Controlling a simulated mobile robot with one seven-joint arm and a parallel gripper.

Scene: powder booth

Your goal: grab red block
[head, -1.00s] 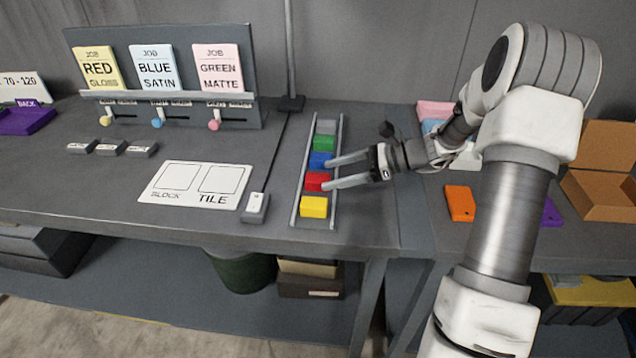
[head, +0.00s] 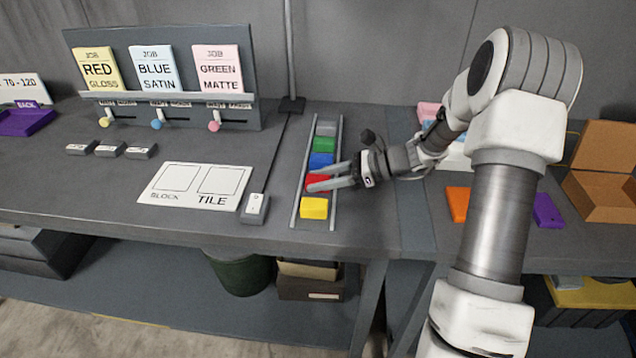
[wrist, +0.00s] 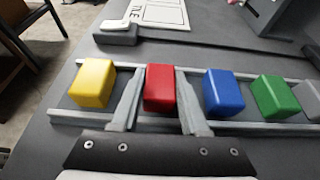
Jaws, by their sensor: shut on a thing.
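The red block (head: 318,181) sits in the narrow rail rack between the yellow block (head: 314,208) and the blue block (head: 321,160). In the wrist view the red block (wrist: 160,88) stands between the two fingers of my gripper (wrist: 158,90), which are shut on its sides. In the head view my gripper (head: 332,178) reaches in from the right, and its fingers partly cover the red block. The block is still down in the rack (head: 296,200).
A green block (head: 325,144) and a grey block (head: 326,128) sit further back in the rack. A white BLOCK/TILE card (head: 195,187) lies to the left. An orange piece (head: 457,203) and an open cardboard box (head: 597,195) are to the right.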

